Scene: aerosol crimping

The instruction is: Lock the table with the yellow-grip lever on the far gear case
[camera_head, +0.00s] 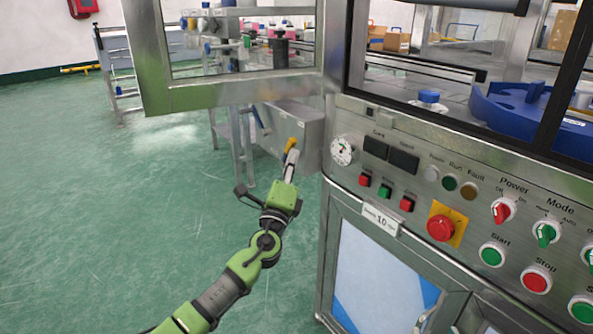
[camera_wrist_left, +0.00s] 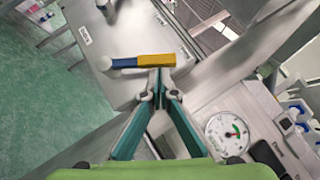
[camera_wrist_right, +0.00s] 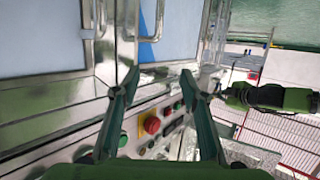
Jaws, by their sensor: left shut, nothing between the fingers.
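The lever's yellow grip (camera_head: 291,144) shows in the head view in front of the grey gear case (camera_head: 308,128). In the left wrist view the yellow grip (camera_wrist_left: 156,60) lies sideways, with a blue section and a grey round end to its left, over the case's grey face (camera_wrist_left: 135,28). My left gripper (camera_head: 291,157) is shut and empty, its tips right at the yellow grip; whether they touch it I cannot tell. My right gripper (camera_wrist_right: 160,78) is open and empty, in front of the machine's cabinet and button panel; it is out of the head view.
The control panel (camera_head: 470,200) with a red emergency button (camera_head: 440,228) stands right of my left arm. A pressure gauge (camera_wrist_left: 227,134) is close to the left gripper's right side. An open framed door (camera_head: 160,60) hangs above. The green floor (camera_head: 90,200) at left is clear.

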